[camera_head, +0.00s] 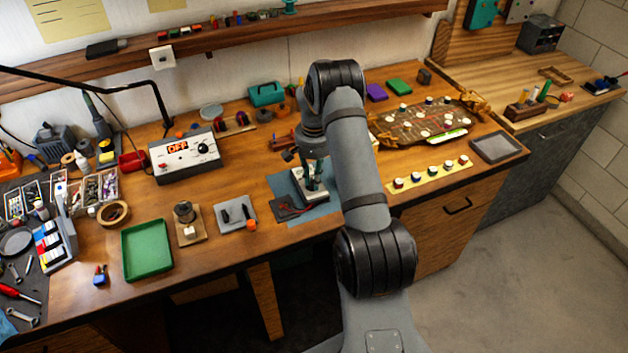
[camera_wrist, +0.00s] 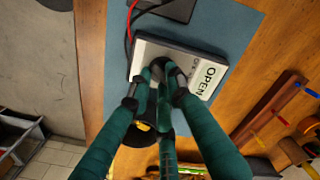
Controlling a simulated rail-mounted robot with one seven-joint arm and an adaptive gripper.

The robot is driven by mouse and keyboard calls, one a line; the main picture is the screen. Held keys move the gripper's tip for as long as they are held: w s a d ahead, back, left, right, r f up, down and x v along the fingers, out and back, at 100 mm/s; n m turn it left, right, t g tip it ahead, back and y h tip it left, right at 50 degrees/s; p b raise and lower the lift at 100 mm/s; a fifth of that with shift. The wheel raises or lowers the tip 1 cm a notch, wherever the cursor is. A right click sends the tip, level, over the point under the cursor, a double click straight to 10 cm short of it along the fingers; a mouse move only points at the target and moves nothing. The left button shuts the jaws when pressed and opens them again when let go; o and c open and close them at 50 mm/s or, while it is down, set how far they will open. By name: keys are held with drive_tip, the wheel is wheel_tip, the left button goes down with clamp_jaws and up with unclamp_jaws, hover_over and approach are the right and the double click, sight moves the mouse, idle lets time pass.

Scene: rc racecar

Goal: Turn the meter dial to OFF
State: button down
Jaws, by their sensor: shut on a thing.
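The meter (camera_head: 318,197) is a pale box lying on a blue mat (camera_head: 279,183). In the wrist view the meter (camera_wrist: 144,50) shows a display reading OPEN (camera_wrist: 208,83) and a dark round dial (camera_wrist: 156,68). My gripper (camera_wrist: 160,76) comes down over the meter with its green fingers closed around the dial. The fingers cover much of the dial, so I cannot tell where its pointer is. In the head view my gripper (camera_head: 312,182) is partly hidden by my arm.
A dark flat item (camera_head: 291,208) with red and black wires lies beside the meter. A power box (camera_head: 187,158) with an orange OFF display stands to the left.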

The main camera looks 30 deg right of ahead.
drive_tip(key=n+b, duration=0.2)
drive_tip(key=n, duration=0.1)
drive_tip(key=shift+w+f+n, duration=0.1)
drive_tip(key=shift+n, duration=0.2)
drive_tip(key=n+b, duration=0.1)
drive_tip(key=n, duration=0.2)
drive_tip(key=shift+n, duration=0.3)
drive_tip(key=n, duration=0.3)
drive_tip(key=shift+w+n, duration=0.15)
drive_tip(key=shift+n, duration=0.15)
drive_tip(key=shift+w+n, duration=0.1)
drive_tip(key=shift+n, duration=1.5)
drive_tip(key=c, duration=1.7)
unclamp_jaws()
drive_tip(key=shift+o, duration=0.6)
drive_tip(key=shift+r, duration=0.2)
